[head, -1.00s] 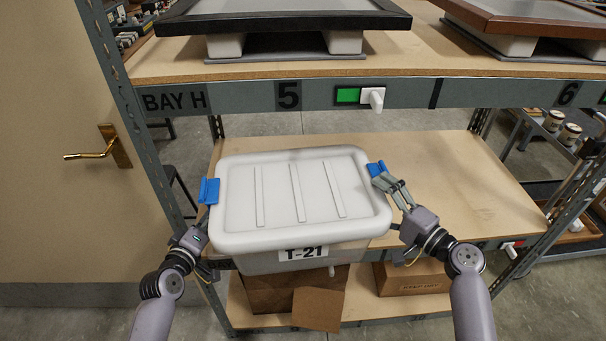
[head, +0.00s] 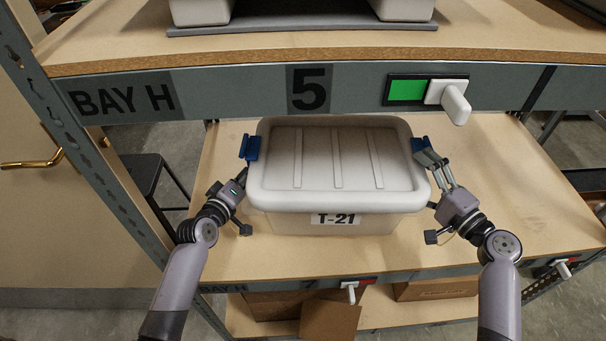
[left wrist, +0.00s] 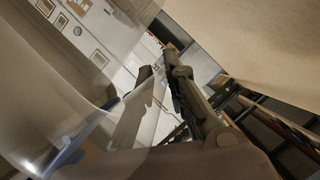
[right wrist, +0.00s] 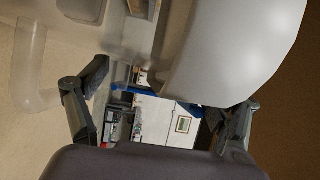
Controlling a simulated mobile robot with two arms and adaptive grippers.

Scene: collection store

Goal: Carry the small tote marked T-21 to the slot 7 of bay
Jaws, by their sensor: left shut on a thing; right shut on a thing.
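The white lidded tote (head: 322,224) marked T-21 is upright over the middle shelf board (head: 490,170) of bay H, below the slot 5 edge. I cannot tell whether its base touches the board. My left gripper (head: 245,164) is shut at its left blue handle (head: 250,147). My right gripper (head: 430,158) is shut at its right blue handle (head: 419,144). The tote's pale wall also shows in the right wrist view (right wrist: 235,45). The slot 7 label (head: 308,285) is on the front edge below the tote, partly shadowed.
A lever with a red indicator (head: 351,289) is on the lower edge. A metal upright (head: 75,140) stands left. Board is bare right of the tote.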

